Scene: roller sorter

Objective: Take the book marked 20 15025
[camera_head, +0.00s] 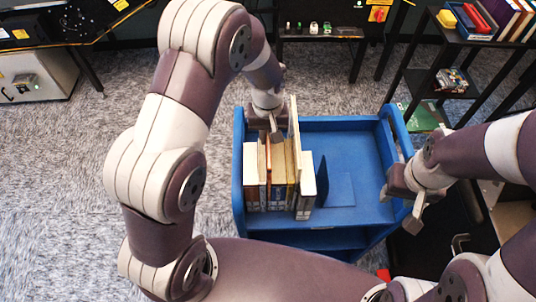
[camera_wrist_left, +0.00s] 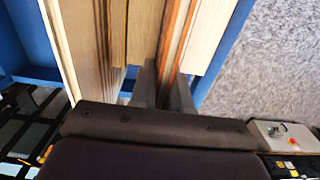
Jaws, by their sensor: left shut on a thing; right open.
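A row of books stands upright on the blue cart (camera_head: 345,135), spines toward me. The marks on the spines are too small to read, so I cannot tell which book is 20 15025. My left gripper (camera_head: 275,132) is at the far, upper side of the row. In the left wrist view its fingers (camera_wrist_left: 163,88) are shut on a thin book with orange cover edges (camera_wrist_left: 178,38), with other books close on both sides. A taller pale book (camera_head: 294,130) rises beside the gripper on the right. My right gripper (camera_head: 410,205) is open and empty at the cart's right edge.
A blue bookend (camera_head: 340,190) stands right of the books, and the right part of the cart top is bare. A dark shelf (camera_head: 465,45) stands at the back right. A grey box (camera_head: 35,75) is at far left. Carpet surrounds the cart.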

